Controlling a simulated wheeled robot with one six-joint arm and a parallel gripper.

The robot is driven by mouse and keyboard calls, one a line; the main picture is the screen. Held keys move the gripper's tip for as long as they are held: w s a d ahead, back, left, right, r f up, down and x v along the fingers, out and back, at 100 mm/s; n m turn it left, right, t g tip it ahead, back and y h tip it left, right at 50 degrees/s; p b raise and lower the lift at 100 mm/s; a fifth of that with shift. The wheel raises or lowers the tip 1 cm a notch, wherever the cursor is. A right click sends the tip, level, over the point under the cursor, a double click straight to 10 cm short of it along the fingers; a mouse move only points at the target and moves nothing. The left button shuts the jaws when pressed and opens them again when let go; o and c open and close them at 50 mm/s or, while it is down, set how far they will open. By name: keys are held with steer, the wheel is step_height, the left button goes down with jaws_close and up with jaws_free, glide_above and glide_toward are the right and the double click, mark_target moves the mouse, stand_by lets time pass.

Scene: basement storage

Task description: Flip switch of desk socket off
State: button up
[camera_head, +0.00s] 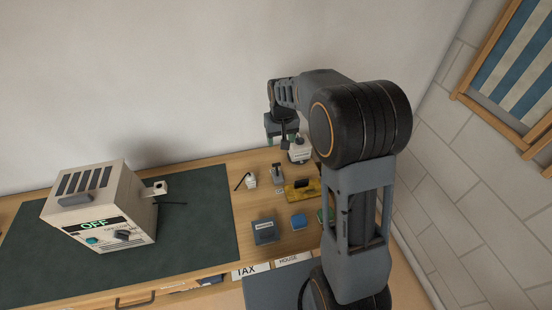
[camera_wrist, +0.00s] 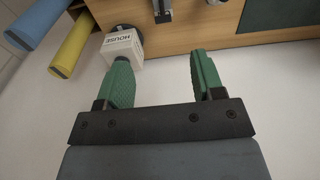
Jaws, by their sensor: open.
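My gripper (camera_head: 282,130) hangs above the back right part of the wooden desk, close to the wall. In the wrist view its two green fingers (camera_wrist: 160,65) are open with nothing between them. A white box (camera_head: 299,150) with a dark top stands just below and right of the gripper. I cannot tell for certain which object is the desk socket, and no switch is clearly readable.
A beige device showing OFF (camera_head: 100,215) stands on a dark green mat (camera_head: 205,215) at left. A grey lever-like object (camera_head: 276,176), small white object (camera_head: 250,181), yellow item (camera_head: 301,190), blue block (camera_head: 298,221) and dark box (camera_head: 265,230) crowd the right side. A blue roll (camera_wrist: 38,22) and yellow roll (camera_wrist: 73,45) show in the wrist view.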

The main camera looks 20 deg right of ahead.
steer(key=p, duration=0.1)
glide_above(277, 172)
steer(key=w, duration=0.1)
step_height(277, 172, down, 5)
steer(key=shift+g, duration=0.4)
steer(key=f+p, duration=0.1)
steer(key=f, duration=0.3)
steer(key=f+p, duration=0.1)
steer(key=f, duration=0.4)
steer(key=f+p, duration=0.1)
steer(key=f, duration=0.4)
steer(key=shift+w+d, duration=0.1)
steer(key=shift+w, duration=0.25)
steer(key=c, duration=0.9)
steer(key=shift+c, duration=0.2)
